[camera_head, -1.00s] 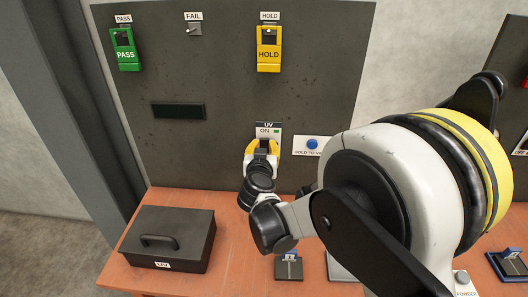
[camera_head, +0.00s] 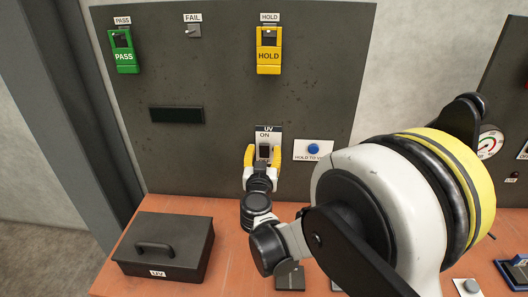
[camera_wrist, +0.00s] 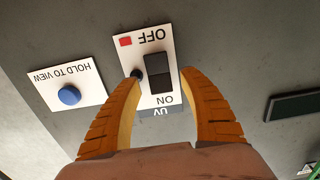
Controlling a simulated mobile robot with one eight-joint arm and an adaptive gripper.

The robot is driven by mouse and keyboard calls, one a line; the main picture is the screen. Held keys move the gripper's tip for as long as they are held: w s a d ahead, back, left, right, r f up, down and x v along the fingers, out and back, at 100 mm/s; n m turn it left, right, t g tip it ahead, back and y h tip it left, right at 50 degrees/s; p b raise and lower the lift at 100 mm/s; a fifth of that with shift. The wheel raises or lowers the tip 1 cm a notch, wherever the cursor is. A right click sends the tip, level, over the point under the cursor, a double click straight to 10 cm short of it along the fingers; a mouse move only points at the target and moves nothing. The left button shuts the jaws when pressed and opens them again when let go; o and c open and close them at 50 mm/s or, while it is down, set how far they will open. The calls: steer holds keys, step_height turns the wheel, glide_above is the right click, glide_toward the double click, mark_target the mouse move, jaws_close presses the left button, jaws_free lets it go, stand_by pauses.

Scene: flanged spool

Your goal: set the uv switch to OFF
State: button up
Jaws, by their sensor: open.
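The UV switch is a black rocker (camera_wrist: 160,72) on a white plate (camera_wrist: 138,54), which appears upside down in the wrist view. The plate reads OFF at one end and ON at the other. A red mark (camera_wrist: 125,41) shows beside OFF, and no green mark shows beside ON. In the head view the rocker (camera_head: 264,151) sits under the UV label (camera_head: 268,129). My gripper (camera_head: 263,152) is open and empty, its yellow fingers either side of the rocker. It also shows in the wrist view (camera_wrist: 160,77); whether the fingers touch the plate cannot be told.
A blue HOLD TO VIEW button (camera_head: 313,148) is just right of the switch. A dark slot (camera_head: 177,114) is up and left. Green PASS (camera_head: 124,54) and yellow HOLD (camera_head: 269,55) covers are higher. A black UV case (camera_head: 164,247) stands on the orange bench.

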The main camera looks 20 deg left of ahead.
steer(key=shift+s, duration=0.15)
steer(key=v, duration=1.1)
steer(key=shift+s, duration=0.35)
steer(key=shift+d+f, duration=0.1)
steer(key=shift+d, duration=0.05)
steer(key=d+r+m+g+h, duration=0.3)
steer(key=d+g+h, duration=0.25)
steer(key=d, duration=2.05)
steer(key=s+d+f+g, duration=0.1)
steer(key=s+d+g, duration=0.1)
steer(key=s+d, duration=0.4)
steer(key=s+d+f+g+y, duration=0.1)
steer(key=s+d, duration=0.5)
steer(key=s, duration=0.6)
steer(key=shift+s+f+g, duration=0.15)
steer(key=shift+f+g, duration=0.4)
steer(key=shift+g, duration=0.2)
